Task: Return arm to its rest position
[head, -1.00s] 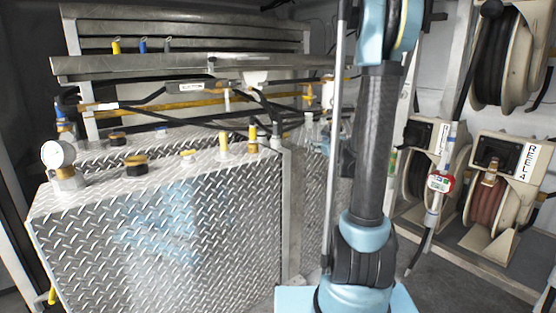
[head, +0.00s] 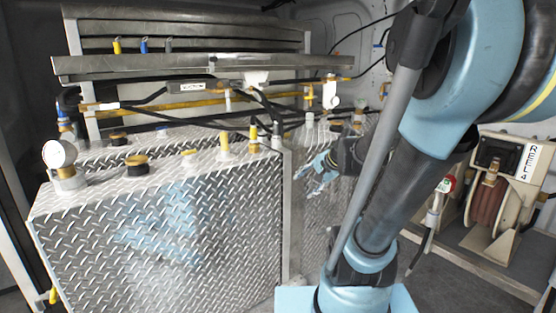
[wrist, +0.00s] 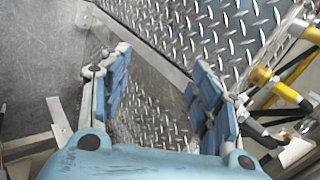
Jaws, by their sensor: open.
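My blue arm (head: 470,90) rises from its base at the bottom centre of the head view, bends at the top right, and hides part of the reels. My gripper (head: 318,172) shows beyond the arm, beside the right end of the diamond-plate tank (head: 210,235). In the wrist view my gripper (wrist: 158,90) has its two blue-padded fingers wide apart with nothing between them. Diamond plate and bare grey floor (wrist: 40,60) lie behind the fingers. I cannot tell whether the gripper touches the tank.
A pressure gauge (head: 59,154) and several caps stand on the tank. A metal rail (head: 200,66) with hoses and yellow pipes runs behind it. The reel marked REEL 4 (head: 490,200) stands at the right. Yellow fittings (wrist: 275,85) lie close to the right finger in the wrist view.

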